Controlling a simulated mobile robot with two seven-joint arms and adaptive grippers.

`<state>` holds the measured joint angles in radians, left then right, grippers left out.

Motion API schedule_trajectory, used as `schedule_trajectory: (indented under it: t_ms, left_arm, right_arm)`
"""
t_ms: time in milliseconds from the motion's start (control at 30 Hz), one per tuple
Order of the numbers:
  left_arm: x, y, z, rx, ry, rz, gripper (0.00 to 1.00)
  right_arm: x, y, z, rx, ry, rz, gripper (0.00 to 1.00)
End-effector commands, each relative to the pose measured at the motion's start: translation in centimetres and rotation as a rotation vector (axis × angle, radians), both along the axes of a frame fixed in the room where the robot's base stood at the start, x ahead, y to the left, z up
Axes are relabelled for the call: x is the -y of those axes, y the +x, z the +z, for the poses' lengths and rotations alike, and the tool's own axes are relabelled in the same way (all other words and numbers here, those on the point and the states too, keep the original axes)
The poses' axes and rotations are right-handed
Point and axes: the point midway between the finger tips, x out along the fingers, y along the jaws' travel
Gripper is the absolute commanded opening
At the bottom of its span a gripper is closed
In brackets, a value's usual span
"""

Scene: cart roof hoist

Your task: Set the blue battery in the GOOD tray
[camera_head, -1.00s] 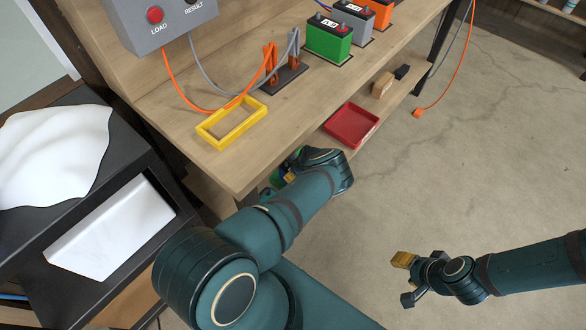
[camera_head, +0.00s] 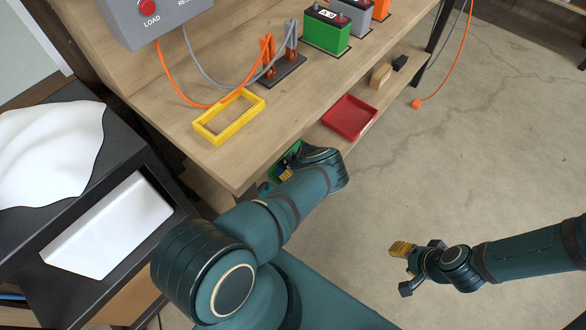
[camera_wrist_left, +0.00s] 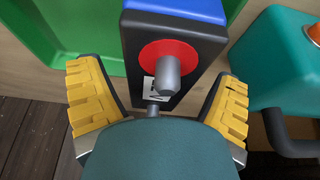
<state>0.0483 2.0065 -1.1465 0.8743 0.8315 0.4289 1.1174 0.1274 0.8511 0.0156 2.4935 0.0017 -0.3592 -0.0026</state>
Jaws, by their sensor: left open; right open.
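The blue battery (camera_wrist_left: 175,8) shows in the left wrist view from above, with a black top and a red-ringed metal post. It stands between the yellow fingers of my left gripper (camera_wrist_left: 158,110), which are open on either side of it. A green tray (camera_wrist_left: 80,35) lies behind and around it; its lettering does not show. The battery's lower part is hidden, so I cannot tell exactly how it rests. In the head view, my left arm hides most of the green tray (camera_head: 293,150) on the low shelf. My right gripper (camera_head: 403,269) is open and empty above the floor.
A red tray (camera_head: 350,117) sits on the low shelf. The bench above holds a yellow frame (camera_head: 228,118), a post stand (camera_head: 281,72) with cables, and a green battery (camera_head: 326,32). A teal object (camera_wrist_left: 275,75) stands right of the blue battery.

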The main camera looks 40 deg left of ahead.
Motion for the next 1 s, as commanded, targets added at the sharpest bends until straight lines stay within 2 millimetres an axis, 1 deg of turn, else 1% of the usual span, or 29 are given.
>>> schedule_trajectory:
  t_ms: [67,167,400,500,633,800,1000]
  left_arm:
    - [0.0,0.0,0.2,0.001,0.0,0.001,0.91]
    - [0.3,0.1,1.3,0.002,0.0,0.001,0.91]
    - [2.1,0.0,5.8,0.003,0.001,0.001,0.91]
    - [2.9,-0.1,7.6,0.002,0.0,0.001,0.91]
    - [3.8,-0.2,9.6,0.001,0.0,0.001,0.91]
    - [4.4,-0.3,11.0,0.0,0.0,0.001,0.91]
    - [4.6,-0.4,11.3,-0.001,0.0,0.0,0.91]
  right_arm:
    - [0.0,0.0,0.0,0.0,0.0,0.0,0.46]
    - [0.0,-0.1,0.6,-0.002,0.0,0.001,0.46]
    - [-0.1,-0.5,2.7,-0.011,0.003,0.002,0.46]
    - [-0.1,-0.6,3.3,-0.014,0.003,0.003,0.46]
    - [-0.1,-0.7,3.8,-0.017,0.003,0.005,0.46]
    - [-0.1,-0.8,4.1,-0.019,0.004,0.004,0.46]
    - [-0.1,-0.8,4.2,-0.02,0.004,0.005,0.46]
